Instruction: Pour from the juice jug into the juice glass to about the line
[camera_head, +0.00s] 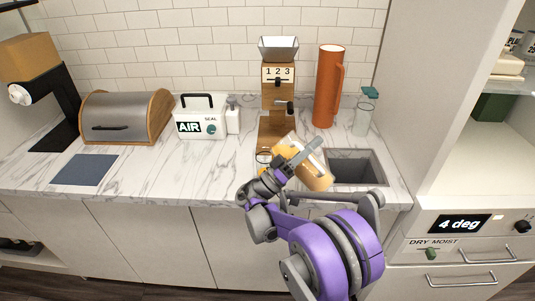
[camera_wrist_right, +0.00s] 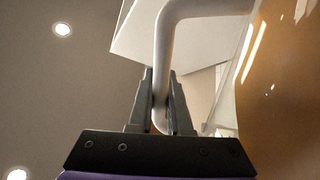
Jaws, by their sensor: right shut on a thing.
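The juice jug (camera_head: 319,178) is a clear vessel with orange juice in it, held tilted above the counter in front of the wooden stand. My right gripper (camera_head: 305,154) is shut on its handle. In the right wrist view, the pale curved jug handle (camera_wrist_right: 163,60) sits between the fingers of the right gripper (camera_wrist_right: 161,100), and the orange jug body (camera_wrist_right: 285,90) fills the right side. A small round rim with orange below it, perhaps the juice glass (camera_head: 263,155), shows just left of the jug, partly hidden by my gripper. Its line and juice level cannot be made out. My left gripper is not in view.
A wooden stand marked 1 2 3 (camera_head: 278,90) is behind the jug. A tall orange pitcher (camera_head: 328,88) and a clear bottle (camera_head: 363,118) stand right of it. A sink (camera_head: 355,168) opens at the right. A white AIR SEAL box (camera_head: 203,120) and bread box (camera_head: 122,118) stand left.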

